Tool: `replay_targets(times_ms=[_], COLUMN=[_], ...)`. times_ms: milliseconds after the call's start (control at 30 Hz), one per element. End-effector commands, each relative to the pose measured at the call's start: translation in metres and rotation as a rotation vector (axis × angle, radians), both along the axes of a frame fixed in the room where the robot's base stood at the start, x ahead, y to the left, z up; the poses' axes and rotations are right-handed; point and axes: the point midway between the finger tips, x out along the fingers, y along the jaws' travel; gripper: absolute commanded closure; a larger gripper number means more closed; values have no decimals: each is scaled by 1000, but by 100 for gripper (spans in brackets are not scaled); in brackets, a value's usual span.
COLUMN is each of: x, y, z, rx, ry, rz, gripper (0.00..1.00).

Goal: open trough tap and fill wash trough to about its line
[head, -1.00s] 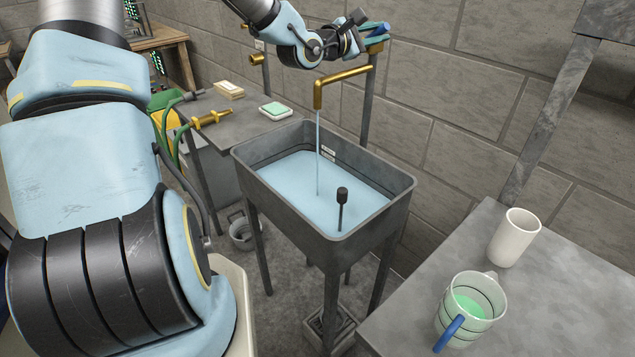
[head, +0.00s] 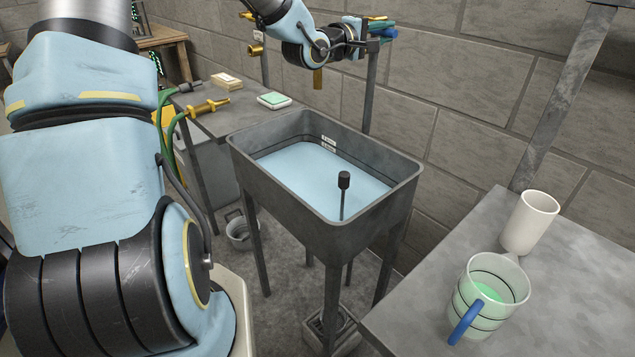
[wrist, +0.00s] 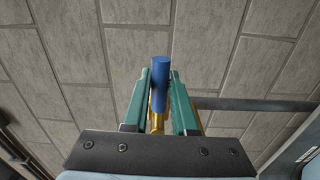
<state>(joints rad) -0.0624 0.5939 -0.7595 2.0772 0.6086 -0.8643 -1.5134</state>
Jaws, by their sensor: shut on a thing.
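The grey wash trough (head: 325,225) stands on legs by the wall. Pale blue water (head: 320,178) lies in it, with its surface a little below the dark line on the inner wall, near small white labels (head: 328,143). The brass tap spout (head: 317,79) hangs above the trough, partly hidden by my arm. No stream shows below it. My gripper (head: 381,31) is at the tap behind the trough. In the wrist view its teal jaws (wrist: 160,105) are shut on the blue tap handle (wrist: 160,80), with brass (wrist: 157,122) between them.
A black-knobbed rod (head: 343,182) stands at the trough's near side. A table at right (head: 440,290) holds a white cup (head: 530,222) and a blue-handled jug (head: 492,292) with green liquid. The left bench (head: 225,118) holds brass hose fittings and a green-topped dish (head: 274,100).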

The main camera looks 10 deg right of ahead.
Motion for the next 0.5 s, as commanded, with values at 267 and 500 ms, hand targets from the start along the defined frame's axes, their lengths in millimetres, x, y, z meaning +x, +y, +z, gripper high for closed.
replay_targets(times_ms=[267,500], x=[-1,-1], y=[1,1], z=[-5,-3], rx=[7,4], ry=[8,7], rz=[-1,-1], gripper=[45,45])
